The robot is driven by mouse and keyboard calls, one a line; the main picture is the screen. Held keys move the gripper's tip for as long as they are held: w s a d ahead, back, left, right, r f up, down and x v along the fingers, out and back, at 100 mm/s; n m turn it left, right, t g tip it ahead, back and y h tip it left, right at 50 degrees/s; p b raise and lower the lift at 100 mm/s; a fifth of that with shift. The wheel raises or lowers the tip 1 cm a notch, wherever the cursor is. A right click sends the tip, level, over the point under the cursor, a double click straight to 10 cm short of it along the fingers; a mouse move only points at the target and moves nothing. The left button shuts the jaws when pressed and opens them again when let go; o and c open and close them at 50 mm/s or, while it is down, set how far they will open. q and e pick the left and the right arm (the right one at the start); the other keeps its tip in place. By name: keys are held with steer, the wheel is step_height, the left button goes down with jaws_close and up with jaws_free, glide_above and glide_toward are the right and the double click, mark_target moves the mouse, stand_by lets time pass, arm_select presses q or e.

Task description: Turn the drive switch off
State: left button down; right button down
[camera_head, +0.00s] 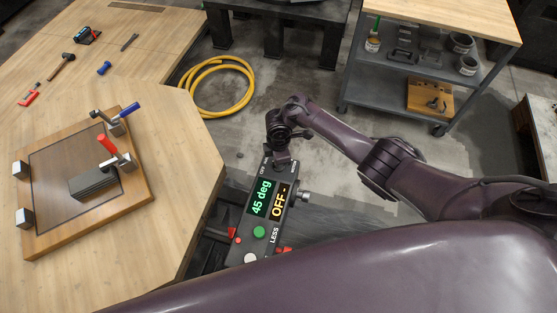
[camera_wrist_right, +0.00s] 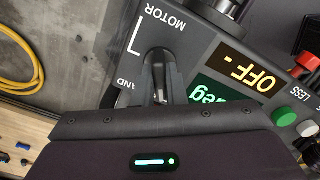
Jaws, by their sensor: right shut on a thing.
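The control box (camera_head: 263,213) stands beside the table, with a green "45 deg" readout (camera_head: 261,197) and a yellow "OFF -" readout (camera_head: 280,203). My right gripper (camera_head: 281,156) is at the box's far end. In the right wrist view, the gripper (camera_wrist_right: 160,88) is shut on a small grey lever (camera_wrist_right: 160,92) between the labels MOTOR and a partly covered one ending in "AND". I take this lever for the drive switch; the fingers hide most of it, so its position is hard to tell. My left gripper is out of view.
A round green button (camera_head: 259,232) and a white one (camera_head: 250,258) sit on the box's near part. The wooden table (camera_head: 175,150) is left of the box and holds a board with clamps. A yellow hose (camera_head: 250,90) lies on the floor. A shelf cart (camera_head: 400,80) stands behind.

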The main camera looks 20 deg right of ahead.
steer(key=shift+n, duration=0.5)
steer(key=c, duration=1.5)
jaws_free()
steer(key=shift+d, duration=0.1)
step_height(320, 180, up, 8)
steer(key=shift+f+p, duration=0.1)
steer(key=shift+p, duration=0.65)
